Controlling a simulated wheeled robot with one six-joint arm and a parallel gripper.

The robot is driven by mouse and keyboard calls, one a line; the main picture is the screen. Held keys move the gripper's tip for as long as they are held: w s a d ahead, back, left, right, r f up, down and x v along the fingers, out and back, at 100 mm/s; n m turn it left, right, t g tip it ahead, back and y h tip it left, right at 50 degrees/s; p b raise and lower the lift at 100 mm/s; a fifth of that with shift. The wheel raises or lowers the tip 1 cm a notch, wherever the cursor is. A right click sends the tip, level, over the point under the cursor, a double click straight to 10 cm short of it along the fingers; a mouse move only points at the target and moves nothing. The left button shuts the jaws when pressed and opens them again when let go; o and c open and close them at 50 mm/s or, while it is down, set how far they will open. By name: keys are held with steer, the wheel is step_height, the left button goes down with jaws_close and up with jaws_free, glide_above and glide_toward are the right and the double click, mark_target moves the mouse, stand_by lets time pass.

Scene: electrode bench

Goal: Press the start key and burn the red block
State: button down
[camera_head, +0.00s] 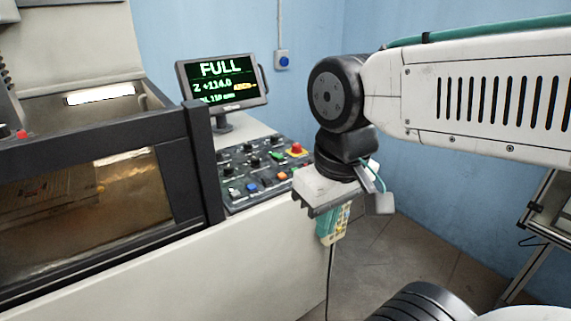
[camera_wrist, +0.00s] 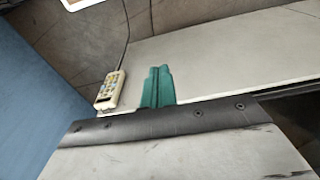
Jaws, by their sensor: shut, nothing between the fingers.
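My gripper (camera_head: 328,235) hangs to the right of the control panel (camera_head: 259,170), in front of the machine's pale side. Its teal fingers are shut and empty in the wrist view (camera_wrist: 158,72). A beige hand pendant (camera_wrist: 112,90) with several keys lies left of the fingers there, apart from them in the picture. In the head view the pendant is mostly hidden at the fingers. The panel carries several keys, among them a blue one (camera_head: 252,187), an orange one (camera_head: 283,176) and a red mushroom button (camera_head: 297,149). I cannot tell which is the start key. I cannot make out the red block.
The monitor (camera_head: 222,81) reads FULL and Z +114.0. The tank window (camera_head: 90,205) at left shows amber liquid and a blurred block-like shape. A dark post stands between tank and panel. A cable hangs below my gripper. A metal frame (camera_head: 535,225) stands at right.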

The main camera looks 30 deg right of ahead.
steer(key=shift+w+d, duration=0.1)
steer(key=shift+d, duration=0.05)
steer(key=shift+w, duration=0.1)
steer(key=w+r+m+t+y, duration=0.1)
steer(key=w+m+t+y, duration=0.2)
steer(key=w, duration=1.5)
steer(key=w+d+f+m+t+h, duration=0.1)
steer(key=w+d+m+t, duration=0.1)
steer(key=w+d, duration=0.5)
steer(key=w+d+f+m+t, duration=0.2)
steer(key=w+d, duration=0.6)
steer(key=d, duration=0.4)
steer(key=shift+w+f+m+t+h, duration=0.3)
steer(key=shift+t+h, duration=0.1)
steer(key=shift+t, duration=0.1)
steer(key=shift+d, duration=0.1)
steer(key=shift+f, duration=0.1)
